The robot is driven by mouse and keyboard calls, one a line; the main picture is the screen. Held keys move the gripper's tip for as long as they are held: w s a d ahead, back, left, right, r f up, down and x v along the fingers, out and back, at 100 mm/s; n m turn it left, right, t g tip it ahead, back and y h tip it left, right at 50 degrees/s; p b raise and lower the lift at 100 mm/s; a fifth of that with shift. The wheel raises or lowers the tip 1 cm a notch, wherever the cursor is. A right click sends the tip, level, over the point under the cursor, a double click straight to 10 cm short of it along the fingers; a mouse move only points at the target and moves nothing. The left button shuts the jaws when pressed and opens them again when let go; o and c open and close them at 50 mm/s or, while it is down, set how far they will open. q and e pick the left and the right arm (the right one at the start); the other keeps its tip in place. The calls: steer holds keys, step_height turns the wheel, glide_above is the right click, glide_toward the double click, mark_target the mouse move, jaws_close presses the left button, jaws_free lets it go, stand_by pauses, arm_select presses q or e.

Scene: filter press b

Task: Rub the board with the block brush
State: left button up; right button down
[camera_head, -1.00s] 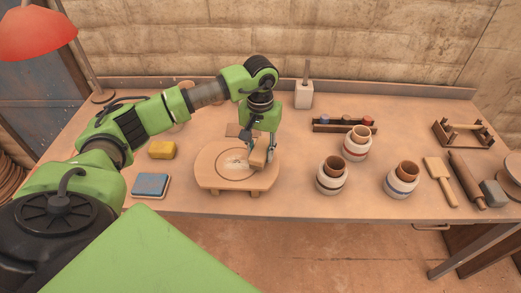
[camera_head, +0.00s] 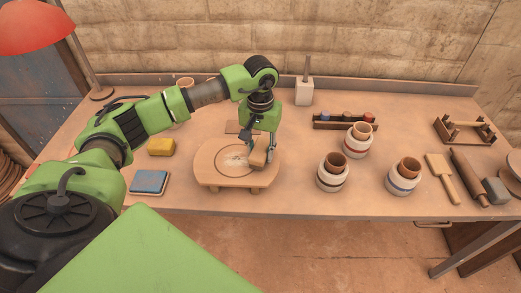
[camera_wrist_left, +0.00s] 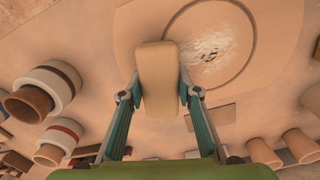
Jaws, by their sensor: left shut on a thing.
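The board (camera_head: 211,178) is a round wooden disc on short feet near the table's front edge, with a ring line and a pale smudge with dark marks inside it. My left gripper (camera_head: 262,149) is above the board's right part, shut on the tan block brush (camera_head: 258,156). In the left wrist view the brush (camera_wrist_left: 157,70) sits between the two fingers of the gripper (camera_wrist_left: 158,92), beside the pale smudge on the board (camera_wrist_left: 283,30). I cannot tell whether its underside touches the board. My right gripper is not in view.
A yellow sponge (camera_head: 161,146) and a blue-topped block (camera_head: 149,182) lie left of the board. Banded jars (camera_head: 332,180) with brown cups stand to the right. A small rack (camera_head: 345,123) and a white pot (camera_head: 304,91) stand behind. Bare table lies between board and jars.

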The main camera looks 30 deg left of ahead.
mark_target(237, 159)
arm_select(q)
steer(key=shift+f, duration=0.25)
steer(key=shift+a, duration=0.1)
steer(key=shift+s+a+r+b, duration=0.1)
steer(key=shift+s+a+b, duration=0.15)
steer(key=shift+s+a, duration=0.4)
steer(key=shift+s+a+b, duration=0.25)
steer(key=shift+s+a, duration=0.05)
steer(key=shift+a, duration=0.55)
steer(key=shift+s+a+b, duration=0.3)
steer(key=shift+s+a, duration=0.05)
steer(key=shift+a, duration=0.25)
steer(key=shift+s+a+b, duration=0.3)
steer(key=shift+s+a, duration=0.25)
steer(key=shift+a, duration=0.3)
steer(key=shift+s+a+b, duration=0.25)
steer(key=shift+s+a, duration=0.3)
steer(key=shift+a, duration=0.25)
steer(key=shift+s+a+b, duration=0.3)
steer(key=shift+s+a, duration=0.25)
steer(key=shift+a, duration=0.3)
steer(key=shift+w+d, duration=0.35)
steer(key=shift+d, duration=0.25)
steer(key=shift+w+d, duration=0.65)
steer(key=shift+d, duration=0.35)
steer(key=shift+d, duration=0.1)
